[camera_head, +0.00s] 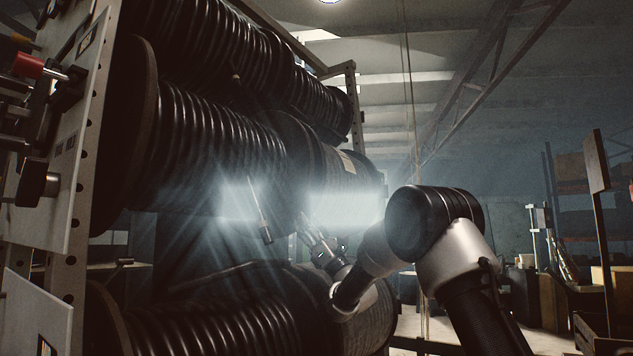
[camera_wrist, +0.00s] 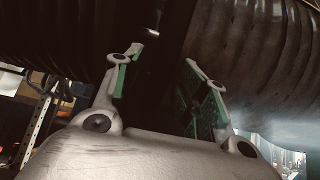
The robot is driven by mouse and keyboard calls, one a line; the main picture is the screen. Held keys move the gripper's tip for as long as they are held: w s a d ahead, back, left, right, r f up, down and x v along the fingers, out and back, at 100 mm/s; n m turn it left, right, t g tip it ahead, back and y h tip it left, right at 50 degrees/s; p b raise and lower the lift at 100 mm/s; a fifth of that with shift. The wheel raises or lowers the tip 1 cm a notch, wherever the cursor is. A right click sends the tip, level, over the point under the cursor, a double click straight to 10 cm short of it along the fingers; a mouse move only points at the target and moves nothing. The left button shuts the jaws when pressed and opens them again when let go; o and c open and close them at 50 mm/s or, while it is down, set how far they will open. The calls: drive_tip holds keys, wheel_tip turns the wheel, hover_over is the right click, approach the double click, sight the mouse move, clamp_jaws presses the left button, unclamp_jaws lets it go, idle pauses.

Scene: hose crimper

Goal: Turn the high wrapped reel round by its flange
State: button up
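The high wrapped reel (camera_head: 345,172) sits in the rack's middle row, at the right end, with a pale label on its wrapping. Its dark flange (camera_head: 296,150) stands between it and the black hose reel to its left. In the wrist view the ribbed wrapping (camera_wrist: 250,55) fills the upper right and the dark flange (camera_wrist: 178,40) runs down the middle. My gripper (camera_head: 306,230) is just below the flange's lower edge. In the wrist view my gripper (camera_wrist: 165,58) is open, its green-padded fingers on either side of the dark flange band. Whether the pads touch it, I cannot tell.
A black hose reel (camera_head: 210,140) fills the middle row to the left. More reels (camera_head: 250,50) are above, and lower reels (camera_head: 215,325) lie close under my arm. A thin rod (camera_head: 259,210) hangs near my gripper. The right side is more open.

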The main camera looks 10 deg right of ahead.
drive_tip(key=shift+v, duration=3)
drive_tip(key=shift+w+d, duration=0.1)
drive_tip(key=s+d+f+m+g+h, duration=0.1)
drive_tip(key=s+d+f+m+h, duration=0.25)
drive_tip(key=m+h, duration=0.4)
drive_tip(key=s+d+f+m+g+h, duration=0.1)
drive_tip(key=s+d+f+m+h, duration=0.3)
drive_tip(key=m, duration=0.7)
drive_tip(key=s+d+m+g+h, duration=0.2)
drive_tip(key=s+d+m+h, duration=0.1)
drive_tip(key=d+m+h, duration=0.5)
drive_tip(key=s+f+m+g, duration=0.3)
drive_tip(key=s+f+m, duration=0.3)
drive_tip(key=s, duration=0.5)
drive_tip(key=s+d+f+m+g, duration=0.1)
drive_tip(key=s+f+m+g, duration=0.3)
drive_tip(key=s, duration=0.8)
drive_tip(key=s+d+f+m+g, duration=0.1)
drive_tip(key=s+f+m+g, duration=0.3)
drive_tip(key=s+f+m, duration=0.4)
drive_tip(key=s+f, duration=0.1)
drive_tip(key=s, duration=0.2)
drive_tip(key=shift+s+m, duration=0.2)
drive_tip(key=shift+m, duration=0.15)
drive_tip(key=shift+f, duration=0.1)
